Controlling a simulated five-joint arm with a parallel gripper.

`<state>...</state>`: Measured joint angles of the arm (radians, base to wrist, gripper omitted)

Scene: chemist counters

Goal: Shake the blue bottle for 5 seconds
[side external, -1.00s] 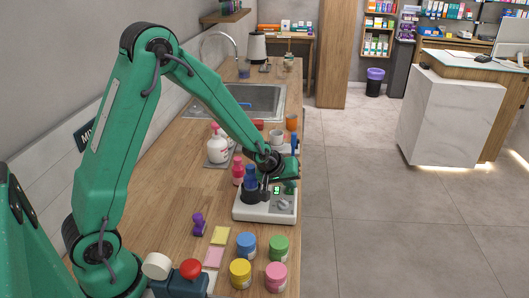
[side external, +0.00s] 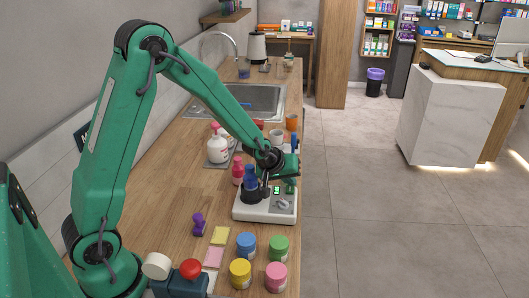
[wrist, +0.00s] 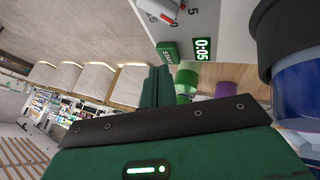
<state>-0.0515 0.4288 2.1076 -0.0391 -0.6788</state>
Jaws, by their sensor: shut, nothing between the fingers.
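The blue bottle (side external: 251,180) stands upright in the dark holder of a white shaker device (side external: 262,213) on the wooden counter. In the wrist view its blue side (wrist: 300,95) shows at the right edge, below the dark holder (wrist: 290,35). The device's green display (wrist: 202,48) reads 0:05, with a green START button (wrist: 168,50) beside it. My gripper (side external: 290,186) is shut and empty, just above the device's right side. In the wrist view its closed green fingers (wrist: 157,85) point towards the device's panel and look apart from the START button.
A pink bottle (side external: 238,170) stands just behind the blue one, and a white pump bottle (side external: 217,149) farther back. Several coloured jars (side external: 246,245) and a purple stamp-like item (side external: 198,225) are nearer. The sink (side external: 250,100) lies behind. The counter's right edge is close.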

